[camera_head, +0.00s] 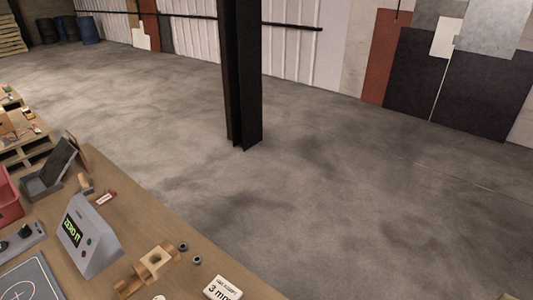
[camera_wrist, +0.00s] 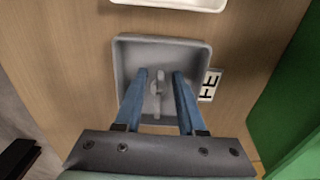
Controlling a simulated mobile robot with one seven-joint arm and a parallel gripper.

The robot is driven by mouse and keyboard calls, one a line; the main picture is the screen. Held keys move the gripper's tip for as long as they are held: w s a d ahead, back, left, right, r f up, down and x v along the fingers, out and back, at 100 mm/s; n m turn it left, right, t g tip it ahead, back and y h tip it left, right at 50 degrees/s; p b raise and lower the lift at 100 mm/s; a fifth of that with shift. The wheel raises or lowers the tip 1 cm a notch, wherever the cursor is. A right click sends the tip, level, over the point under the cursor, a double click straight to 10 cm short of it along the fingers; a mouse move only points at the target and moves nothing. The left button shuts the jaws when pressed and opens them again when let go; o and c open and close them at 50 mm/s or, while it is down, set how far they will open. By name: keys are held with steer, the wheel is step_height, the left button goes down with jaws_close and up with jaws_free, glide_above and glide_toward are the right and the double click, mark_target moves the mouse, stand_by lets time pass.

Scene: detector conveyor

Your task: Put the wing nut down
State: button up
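In the wrist view, a small grey wing nut (camera_wrist: 158,88) is inside a grey square tray (camera_wrist: 121,62), near its middle. My gripper (camera_wrist: 160,74) reaches over the tray with its two blue fingers apart, one on each side of the wing nut. A gap shows between the wing nut and each finger. I cannot tell whether the wing nut rests on the tray floor. Neither my gripper nor this tray can be made out in the head view.
A label card (camera_wrist: 209,85) lies right of the tray, and a white container (camera_wrist: 180,3) stands beyond it. Something green (camera_wrist: 285,95) is at the right. The head view shows a bench with a display box (camera_head: 85,238), a wooden holder (camera_head: 150,270) and a dark column (camera_head: 240,75).

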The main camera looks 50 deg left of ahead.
steer(key=shift+r, duration=0.1)
step_height(320, 180, up, 12)
stand_by(0.6)
steer(key=shift+w+r, duration=0.1)
